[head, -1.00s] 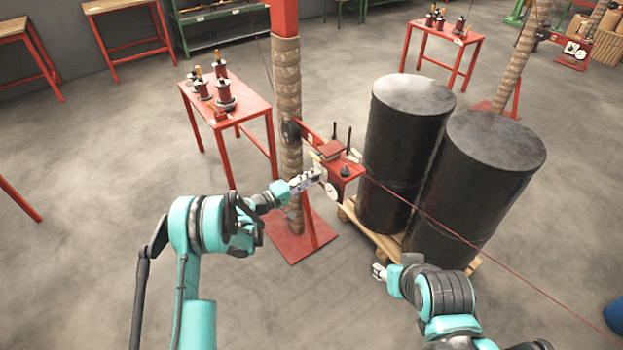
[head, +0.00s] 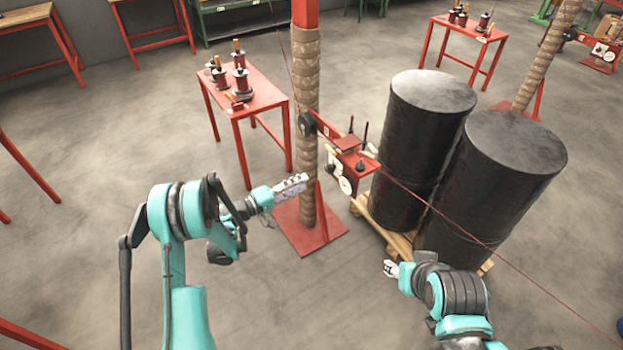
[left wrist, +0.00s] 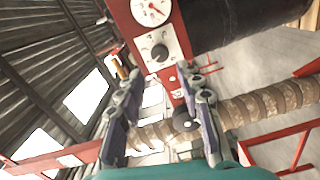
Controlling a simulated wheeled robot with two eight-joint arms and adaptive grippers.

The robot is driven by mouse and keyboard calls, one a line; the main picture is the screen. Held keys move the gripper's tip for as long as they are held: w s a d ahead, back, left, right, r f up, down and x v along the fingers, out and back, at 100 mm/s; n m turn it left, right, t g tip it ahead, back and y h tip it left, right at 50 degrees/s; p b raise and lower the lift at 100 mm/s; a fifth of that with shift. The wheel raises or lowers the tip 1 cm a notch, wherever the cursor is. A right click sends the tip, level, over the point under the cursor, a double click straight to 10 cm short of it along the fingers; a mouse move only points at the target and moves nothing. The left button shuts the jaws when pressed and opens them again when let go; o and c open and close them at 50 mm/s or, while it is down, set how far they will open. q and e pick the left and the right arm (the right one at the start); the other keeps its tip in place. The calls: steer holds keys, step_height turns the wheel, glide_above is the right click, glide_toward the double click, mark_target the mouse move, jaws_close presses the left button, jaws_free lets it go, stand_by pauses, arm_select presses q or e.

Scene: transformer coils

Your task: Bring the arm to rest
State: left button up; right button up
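My left gripper (head: 291,186) is in front of the wrapped post (head: 307,130), to the left of the red winding machine (head: 345,160). In the left wrist view its two fingers (left wrist: 155,88) stand apart with nothing between them. Beyond them is the machine's red panel (left wrist: 172,75) with a white dial and a black knob. My right gripper (head: 390,268) is low in front of the black drums and seems to hold nothing. Its fingers are too small to tell whether they are open or shut.
Two black drums (head: 432,100) stand on a wooden pallet (head: 375,222) right of the post. A red table (head: 262,95) with several coils stands behind left. Another red table (head: 478,32) with coils is at the back right. A thin red line crosses toward the lower right.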

arm_select(q)
steer(key=shift+s+a, duration=0.35)
steer(key=shift+a, duration=0.1)
steer(key=s+d+r+m+g+y, duration=0.1)
steer(key=s+r+m+g+y, duration=0.15)
steer(key=s+r+y, duration=0.7)
steer(key=s+a+r+m+y, duration=0.1)
steer(key=s+a, duration=0.3)
steer(key=s, duration=0.7)
steer(key=s+a+r+m+y, duration=0.1)
steer(key=s+a+y, duration=0.3)
steer(key=s, duration=0.8)
steer(key=shift+a+r+m+g, duration=0.15)
steer(key=shift+a+m+g, duration=0.2)
steer(key=shift+a+g, duration=0.15)
